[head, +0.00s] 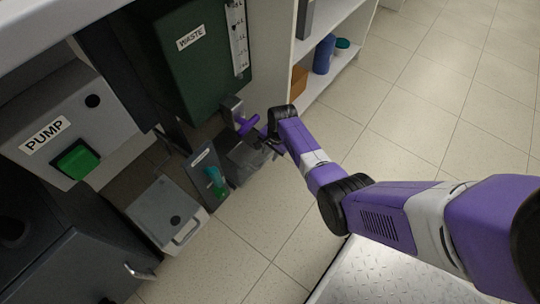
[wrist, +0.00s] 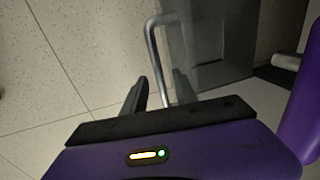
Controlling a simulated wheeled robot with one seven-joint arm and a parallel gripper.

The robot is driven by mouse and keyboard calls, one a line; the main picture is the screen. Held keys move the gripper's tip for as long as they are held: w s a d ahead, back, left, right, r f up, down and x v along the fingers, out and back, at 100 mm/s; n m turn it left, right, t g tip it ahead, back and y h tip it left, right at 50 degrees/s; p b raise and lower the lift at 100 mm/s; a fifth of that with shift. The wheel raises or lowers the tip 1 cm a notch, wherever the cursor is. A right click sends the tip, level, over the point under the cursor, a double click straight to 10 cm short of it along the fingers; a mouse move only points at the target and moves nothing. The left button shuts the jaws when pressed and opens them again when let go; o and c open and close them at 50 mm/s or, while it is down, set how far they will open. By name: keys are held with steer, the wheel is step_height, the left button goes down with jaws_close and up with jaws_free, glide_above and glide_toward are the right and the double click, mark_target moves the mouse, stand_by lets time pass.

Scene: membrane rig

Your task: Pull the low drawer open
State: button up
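The low drawer (head: 246,158) is a small grey box front, low down under the green waste tank in the head view. Its grey face (wrist: 222,42) fills the upper middle of the wrist view. A bent metal bar handle (wrist: 154,52) stands out from it. My gripper (head: 273,146) is at the drawer in the head view. In the wrist view its two dark fingers (wrist: 160,90) are apart, with the handle bar between them. I cannot tell whether either finger touches the bar. My wrist partly hides the handle in the head view.
A dark green waste tank (head: 183,58) hangs above the drawer. A small panel with a teal knob (head: 215,182) and a white lidded box (head: 167,215) stand to the left. White shelving (head: 325,75) is behind. Tiled floor (head: 410,115) is clear on the right.

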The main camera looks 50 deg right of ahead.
steer(key=shift+f, duration=0.25)
jaws_close()
stand_by(1.4)
